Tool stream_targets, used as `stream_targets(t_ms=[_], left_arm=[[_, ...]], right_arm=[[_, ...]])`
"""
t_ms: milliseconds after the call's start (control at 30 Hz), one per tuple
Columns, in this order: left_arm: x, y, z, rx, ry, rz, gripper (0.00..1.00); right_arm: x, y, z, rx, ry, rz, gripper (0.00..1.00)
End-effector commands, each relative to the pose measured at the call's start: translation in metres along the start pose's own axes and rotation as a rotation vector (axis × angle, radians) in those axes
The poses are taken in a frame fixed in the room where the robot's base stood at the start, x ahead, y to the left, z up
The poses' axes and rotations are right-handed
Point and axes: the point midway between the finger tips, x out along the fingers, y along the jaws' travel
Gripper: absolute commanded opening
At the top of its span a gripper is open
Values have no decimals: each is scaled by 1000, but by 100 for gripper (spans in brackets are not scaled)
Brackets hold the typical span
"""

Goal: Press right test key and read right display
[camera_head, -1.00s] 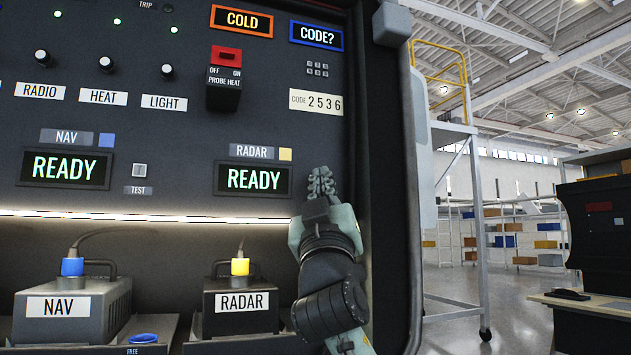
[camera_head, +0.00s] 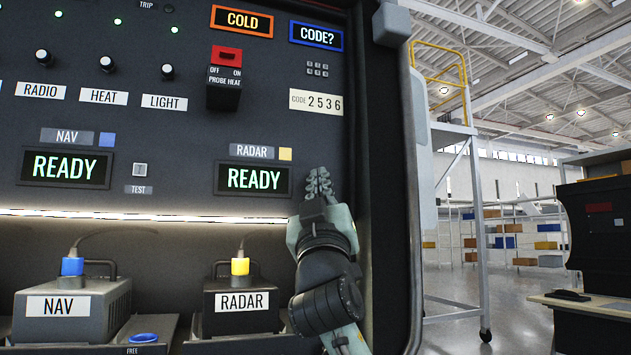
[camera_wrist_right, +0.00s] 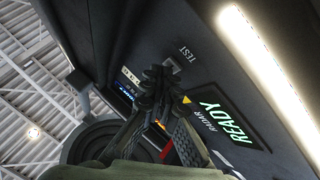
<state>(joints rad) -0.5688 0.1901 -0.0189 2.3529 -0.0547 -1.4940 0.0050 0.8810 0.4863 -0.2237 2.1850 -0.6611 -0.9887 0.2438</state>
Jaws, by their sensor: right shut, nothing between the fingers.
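The right display (camera_head: 253,179), under the RADAR label, reads READY in green. It also shows in the wrist view (camera_wrist_right: 226,119), reading READY. My right gripper (camera_head: 318,181) is shut and empty, in front of the panel just right of that display. It hides the right test key in the head view. In the wrist view the TEST label (camera_wrist_right: 188,54) shows just beyond the fingertips (camera_wrist_right: 160,73). The key seems to lie beside the label, close to the fingertips; I cannot tell whether they touch. My left gripper is not in view.
The left display (camera_head: 65,167), under NAV, also reads READY, with its test key (camera_head: 139,170) beside it. A COLD display (camera_head: 242,20), a CODE? display (camera_head: 317,35) and a red-topped switch (camera_head: 226,72) sit above. A RADAR box (camera_head: 241,300) stands below.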

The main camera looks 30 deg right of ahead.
Motion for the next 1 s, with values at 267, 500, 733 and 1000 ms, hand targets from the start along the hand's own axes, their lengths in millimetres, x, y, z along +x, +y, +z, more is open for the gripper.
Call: stream_targets(t_ms=[267, 500, 733, 1000], left_arm=[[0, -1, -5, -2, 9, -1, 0], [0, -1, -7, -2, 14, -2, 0], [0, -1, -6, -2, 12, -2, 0], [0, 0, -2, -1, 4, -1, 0]], right_arm=[[2, -2, 2, 0, -1, 0, 0], [4, -3, 3, -1, 0, 0, 0], [4, -2, 3, 0, -1, 0, 0], [-5, 3, -3, 1, -1, -1, 0]])
